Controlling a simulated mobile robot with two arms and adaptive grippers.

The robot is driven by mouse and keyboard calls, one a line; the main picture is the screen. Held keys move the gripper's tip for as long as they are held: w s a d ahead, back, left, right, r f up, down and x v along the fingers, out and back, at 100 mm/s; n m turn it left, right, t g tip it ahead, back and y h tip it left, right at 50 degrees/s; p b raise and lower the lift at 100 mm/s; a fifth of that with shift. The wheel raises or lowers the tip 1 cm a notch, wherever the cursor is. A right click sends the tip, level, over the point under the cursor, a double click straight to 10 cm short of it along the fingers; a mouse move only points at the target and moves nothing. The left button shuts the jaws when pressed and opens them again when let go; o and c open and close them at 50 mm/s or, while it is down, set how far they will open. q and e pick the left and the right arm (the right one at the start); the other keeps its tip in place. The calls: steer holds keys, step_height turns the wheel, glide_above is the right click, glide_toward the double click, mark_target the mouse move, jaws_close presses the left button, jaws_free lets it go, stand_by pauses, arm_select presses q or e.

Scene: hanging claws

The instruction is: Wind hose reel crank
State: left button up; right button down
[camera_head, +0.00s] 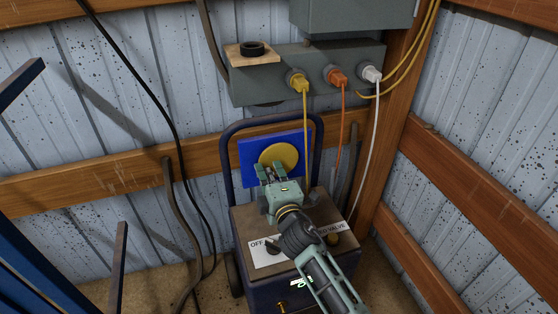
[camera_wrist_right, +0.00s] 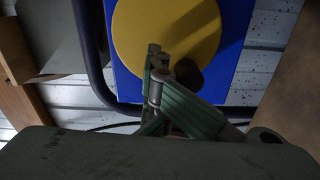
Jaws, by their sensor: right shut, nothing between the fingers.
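A round yellow disc (camera_head: 279,157) is mounted on a blue square panel (camera_head: 247,165) on the dark cart; I take it for the reel's crank part. The disc (camera_wrist_right: 160,25) and the panel (camera_wrist_right: 232,60) also fill the upper middle of the right wrist view. My right gripper (camera_head: 271,172) is in front of the lower part of the disc, shut and empty. In the wrist view its fingers (camera_wrist_right: 158,62) overlap the disc's lower edge. A dark patch shows beside the fingertips; I cannot tell if it is a knob or shadow. My left gripper is out of view.
The cart has a dark tube handle (camera_head: 226,145) and a labelled top (camera_head: 262,213) under my right arm. A grey box (camera_head: 262,82) with yellow, orange and white plugs hangs above. Wooden rails and corrugated walls enclose the corner. A black cable (camera_head: 150,92) hangs at left.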

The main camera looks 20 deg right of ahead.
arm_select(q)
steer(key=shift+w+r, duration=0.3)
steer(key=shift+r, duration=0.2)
arm_select(e)
steer(key=shift+f+n, duration=0.45)
steer(key=shift+n, duration=0.65)
steer(key=shift+d+f+n, duration=0.1)
steer(key=shift+f+n, duration=0.35)
steer(key=shift+n, duration=0.55)
steer(key=shift+f+n+b, duration=0.25)
steer(key=shift+n+b, duration=0.05)
steer(key=shift+n, duration=0.5)
steer(key=shift+d+f+n, duration=0.1)
steer(key=shift+f+n, duration=0.1)
steer(key=shift+n, duration=0.4)
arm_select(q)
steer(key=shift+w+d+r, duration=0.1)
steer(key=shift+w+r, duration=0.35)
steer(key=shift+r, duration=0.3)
